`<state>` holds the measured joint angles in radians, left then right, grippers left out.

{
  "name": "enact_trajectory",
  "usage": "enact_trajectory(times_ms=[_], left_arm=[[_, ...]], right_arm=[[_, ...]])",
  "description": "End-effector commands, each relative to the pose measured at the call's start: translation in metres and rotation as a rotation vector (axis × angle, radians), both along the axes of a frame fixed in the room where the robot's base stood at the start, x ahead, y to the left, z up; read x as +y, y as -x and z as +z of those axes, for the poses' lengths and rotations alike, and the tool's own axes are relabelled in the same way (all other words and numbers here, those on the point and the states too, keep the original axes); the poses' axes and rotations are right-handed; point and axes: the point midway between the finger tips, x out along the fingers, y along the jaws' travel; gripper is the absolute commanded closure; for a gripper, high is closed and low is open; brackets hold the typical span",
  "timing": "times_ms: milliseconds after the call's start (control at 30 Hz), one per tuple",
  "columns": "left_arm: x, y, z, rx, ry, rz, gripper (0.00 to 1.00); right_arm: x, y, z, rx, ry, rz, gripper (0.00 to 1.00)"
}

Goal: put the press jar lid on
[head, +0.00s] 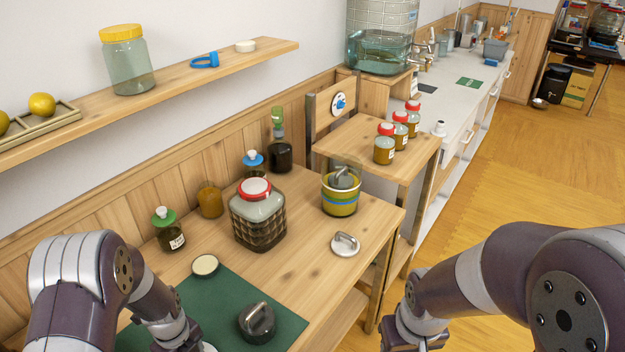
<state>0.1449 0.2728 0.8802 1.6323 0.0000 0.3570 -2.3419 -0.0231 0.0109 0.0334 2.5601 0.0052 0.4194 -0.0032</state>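A round jar with yellow and green bands (340,204) stands on the near wooden table. A grey piece with a handle (343,180) sits in its mouth, with a clear rim behind it. A silver disc-shaped lid with a loop handle (345,245) lies on the table in front of that jar. A dark grey round lid with a handle (257,323) lies on the green mat. I cannot tell which is the press jar lid. My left gripper (185,344) is at the bottom edge, mostly cut off. My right gripper (415,340) is low, right of the table, its fingers unclear.
A large red-rimmed square jar (258,215) stands mid-table, with several smaller jars behind it. A cream disc (205,265) lies at the edge of the green mat (205,295). A side table (345,130) holds red-capped jars. Open floor lies to the right.

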Motion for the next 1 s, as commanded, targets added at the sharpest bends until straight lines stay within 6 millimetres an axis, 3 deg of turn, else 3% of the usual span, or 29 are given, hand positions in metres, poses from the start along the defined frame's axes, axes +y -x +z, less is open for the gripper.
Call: enact_trajectory(times_ms=[833,867,1000], left_arm=[[0.0000,-0.0003,-0.0026,-0.001,0.000,0.001,0.42],[0.0001,-0.0002,-0.0026,-0.001,0.000,0.001,0.48],[0.0001,-0.0002,-0.0026,-0.001,0.000,0.001,0.93]], right_arm=[[0.0000,-0.0001,0.0020,0.000,0.000,0.000,0.55],[0.0000,-0.0001,0.0019,0.000,0.000,0.000,0.55],[0.0000,-0.0001,0.0019,0.000,0.000,0.000,0.55]])
